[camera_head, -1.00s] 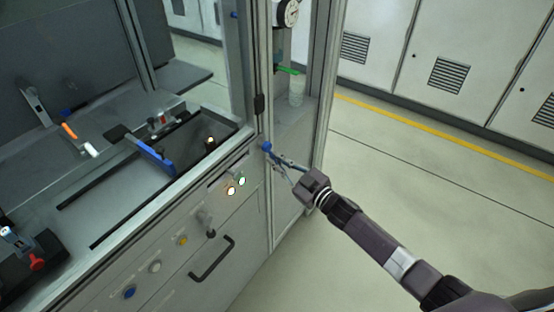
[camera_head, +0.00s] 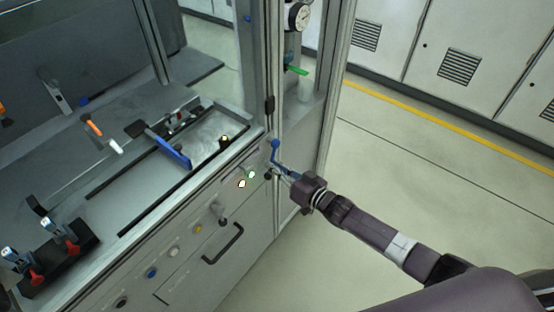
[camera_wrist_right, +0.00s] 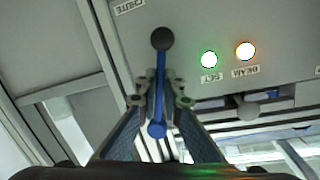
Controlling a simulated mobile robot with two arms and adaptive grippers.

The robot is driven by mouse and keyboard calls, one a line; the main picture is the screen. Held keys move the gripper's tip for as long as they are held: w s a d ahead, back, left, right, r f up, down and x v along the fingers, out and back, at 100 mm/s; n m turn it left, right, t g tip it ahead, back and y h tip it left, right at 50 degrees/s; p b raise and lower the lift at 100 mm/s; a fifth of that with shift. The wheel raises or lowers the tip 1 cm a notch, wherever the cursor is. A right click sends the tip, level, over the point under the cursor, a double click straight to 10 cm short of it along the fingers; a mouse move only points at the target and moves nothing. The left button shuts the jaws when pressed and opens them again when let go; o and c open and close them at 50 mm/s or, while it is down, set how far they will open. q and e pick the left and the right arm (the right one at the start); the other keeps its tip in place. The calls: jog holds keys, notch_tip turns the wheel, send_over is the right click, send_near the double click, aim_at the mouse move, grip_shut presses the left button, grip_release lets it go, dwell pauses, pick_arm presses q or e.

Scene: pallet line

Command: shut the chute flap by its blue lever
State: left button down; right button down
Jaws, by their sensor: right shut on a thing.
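The blue lever (camera_head: 276,151) is on the cabinet's front, at the corner post. It hangs down from its blue pivot and ends in a black ball knob (camera_head: 268,177). In the right wrist view the blue lever (camera_wrist_right: 160,75) runs between the fingertips, with the black ball beyond them. My right gripper (camera_head: 283,172) is shut on the lever's shaft; it also shows in the wrist view (camera_wrist_right: 160,100). A light grey panel (camera_head: 212,132), which looks like the chute flap, fills the opening in the cabinet top. My left gripper is out of view.
Two lit lamps (camera_wrist_right: 227,56) sit beside the lever. A black handle (camera_head: 223,244) sticks out of the cabinet front. A blue bar (camera_head: 168,150) and red-handled clamps (camera_head: 38,275) are on the worktop. The floor (camera_head: 400,170) to the right is clear.

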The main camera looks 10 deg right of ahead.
jog(key=shift+s+a+r+m, duration=0.1)
jog(key=shift+s+a+m, duration=0.15)
jog(key=shift+m, duration=0.25)
jog(key=shift+p, duration=0.3)
jog(key=c, duration=2.1)
grip_release()
jog(key=v, duration=1.2)
jog(key=shift+r, duration=0.1)
